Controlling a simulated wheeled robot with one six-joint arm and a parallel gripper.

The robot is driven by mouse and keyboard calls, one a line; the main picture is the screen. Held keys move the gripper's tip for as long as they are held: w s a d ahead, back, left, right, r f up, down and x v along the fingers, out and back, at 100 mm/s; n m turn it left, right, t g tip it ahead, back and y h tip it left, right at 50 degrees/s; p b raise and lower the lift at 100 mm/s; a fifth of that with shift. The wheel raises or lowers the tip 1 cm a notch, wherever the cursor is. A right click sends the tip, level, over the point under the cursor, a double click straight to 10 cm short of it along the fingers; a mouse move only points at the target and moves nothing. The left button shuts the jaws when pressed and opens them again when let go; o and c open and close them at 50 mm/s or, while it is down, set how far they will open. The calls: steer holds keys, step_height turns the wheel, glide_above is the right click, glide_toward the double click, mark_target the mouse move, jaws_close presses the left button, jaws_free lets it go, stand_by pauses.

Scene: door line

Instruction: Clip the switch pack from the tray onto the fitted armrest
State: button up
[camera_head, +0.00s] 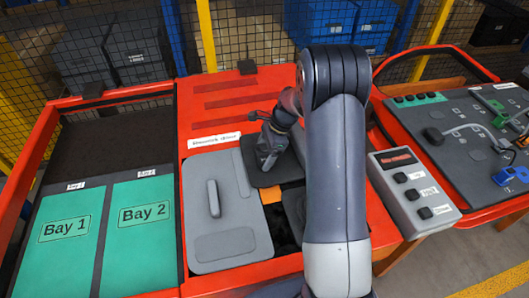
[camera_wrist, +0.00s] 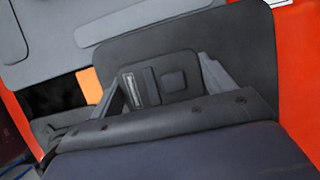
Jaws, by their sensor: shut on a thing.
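My gripper (camera_head: 267,158) hangs over a dark panel (camera_head: 252,170) to the right of the light grey door panel. In the wrist view my gripper (camera_wrist: 162,82) is shut on the switch pack (camera_wrist: 172,78), a small dark grey block with raised buttons and a pale strip. The dark panel (camera_wrist: 235,45) lies behind it; I cannot tell whether the pack touches it. In the head view the pack cannot be made out at the gripper. I cannot identify the tray for certain.
A small orange piece (camera_head: 271,195) sits beside dark openings near the panels. A control box (camera_head: 412,192) with buttons stands to the right of my arm. Green Bay 1 (camera_head: 62,235) and Bay 2 (camera_head: 142,220) lie left. A board with cables (camera_head: 470,140) is far right.

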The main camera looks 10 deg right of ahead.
steer(key=shift+f+b, duration=0.45)
steer(key=shift+f, duration=0.4)
steer(key=shift+s+f+b, duration=0.4)
steer(key=shift+f+b, duration=0.05)
steer(key=shift+f, duration=0.3)
steer(key=o, duration=1.2)
steer(key=shift+w+f, duration=0.1)
steer(key=b+v, duration=0.1)
steer(key=v, duration=1.2)
steer(key=shift+w+a, duration=0.35)
steer(key=shift+w, duration=0.05)
